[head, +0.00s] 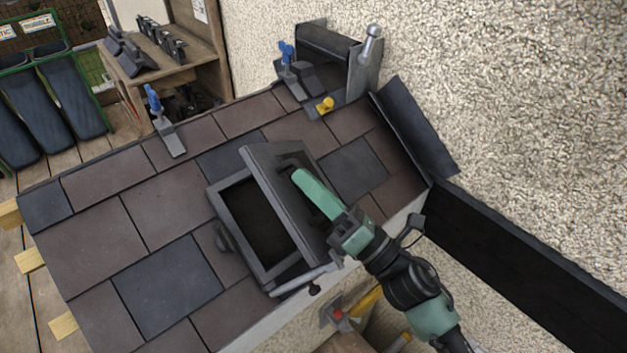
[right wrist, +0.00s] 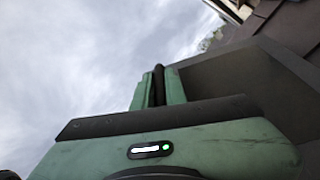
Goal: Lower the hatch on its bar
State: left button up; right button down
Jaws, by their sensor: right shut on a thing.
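The roof hatch has a dark grey frame (head: 220,207) around a black opening and a lid (head: 262,172) that stands raised and tilted open to the right. My right gripper (head: 300,180) reaches over the lid from the lower right and is shut on the lid. In the right wrist view, a dark edge (right wrist: 158,84) sits between its green fingers, and a large dark slab (right wrist: 225,85) lies beside them. A light grey bar (head: 305,280) lies at the hatch's lower edge, with a small black knob near it. My left gripper is not in view.
Brown and slate tiles (head: 170,275) surround the hatch. Two blue-handled clamps (head: 170,135) and a yellow knob (head: 325,105) stand on the upper roof. A pebbled wall (head: 540,120) and dark flashing (head: 415,130) bound the right side.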

jog(key=c, duration=1.5)
grip_release()
jog(key=shift+d, duration=0.1)
jog(key=shift+o, duration=0.2)
jog(key=b+v, duration=0.3)
jog(key=v, duration=0.4)
jog(key=shift+s+d+f, duration=0.2)
jog(key=shift+d, duration=0.1)
